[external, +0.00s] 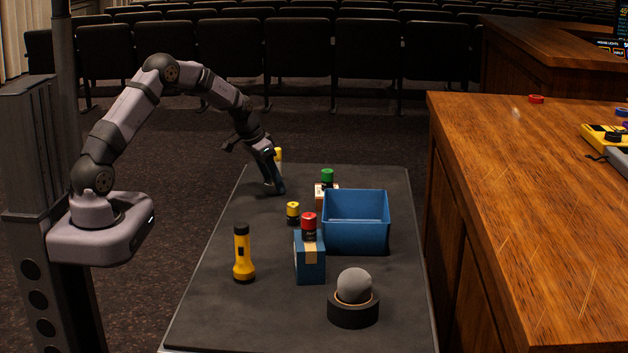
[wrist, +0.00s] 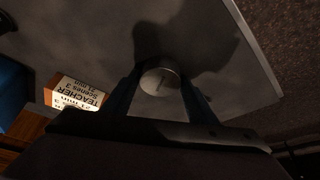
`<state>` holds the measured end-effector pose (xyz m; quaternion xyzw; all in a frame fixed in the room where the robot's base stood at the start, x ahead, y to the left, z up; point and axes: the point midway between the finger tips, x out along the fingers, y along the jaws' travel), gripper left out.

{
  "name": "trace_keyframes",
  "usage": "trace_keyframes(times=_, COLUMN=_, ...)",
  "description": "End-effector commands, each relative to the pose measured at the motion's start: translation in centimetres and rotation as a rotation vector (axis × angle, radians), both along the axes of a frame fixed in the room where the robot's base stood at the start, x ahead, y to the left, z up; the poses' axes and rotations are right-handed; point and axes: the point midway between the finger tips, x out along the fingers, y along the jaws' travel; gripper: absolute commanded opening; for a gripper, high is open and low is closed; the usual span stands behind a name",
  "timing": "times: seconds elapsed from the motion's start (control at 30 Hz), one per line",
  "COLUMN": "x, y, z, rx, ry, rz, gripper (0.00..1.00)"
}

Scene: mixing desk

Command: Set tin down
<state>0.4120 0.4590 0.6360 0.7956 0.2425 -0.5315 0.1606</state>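My gripper (external: 277,188) is at the far left part of the dark table, fingers pointing down. In the wrist view its two fingers (wrist: 160,88) stand on either side of a tin (wrist: 160,80), whose round grey end faces the camera. The fingers appear closed on it. A yellow part (external: 278,154) shows just behind my gripper in the external view; I cannot tell whether it belongs to this tin. The fingers hide much of the tin, and its height above the table is unclear.
A blue bin (external: 356,235), a blue box (external: 310,270) bearing a red-topped tin (external: 309,225), a yellow-topped tin (external: 292,213), a green-topped tin (external: 327,178), a labelled box (wrist: 78,93), a yellow flashlight (external: 243,255) and a grey ball (external: 354,286) stand nearby.

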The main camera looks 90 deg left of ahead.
Motion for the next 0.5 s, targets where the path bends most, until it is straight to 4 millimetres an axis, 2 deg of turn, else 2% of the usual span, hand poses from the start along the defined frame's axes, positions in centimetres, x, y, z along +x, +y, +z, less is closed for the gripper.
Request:
trace_keyframes(times=0.33, x=-0.01, y=-0.02, z=0.06, rx=-0.001, ry=0.001, rz=0.0, gripper=0.66)
trace_keyframes(times=0.5, x=-0.13, y=-0.08, z=0.9, rx=0.001, ry=-0.001, rz=0.0, gripper=0.66)
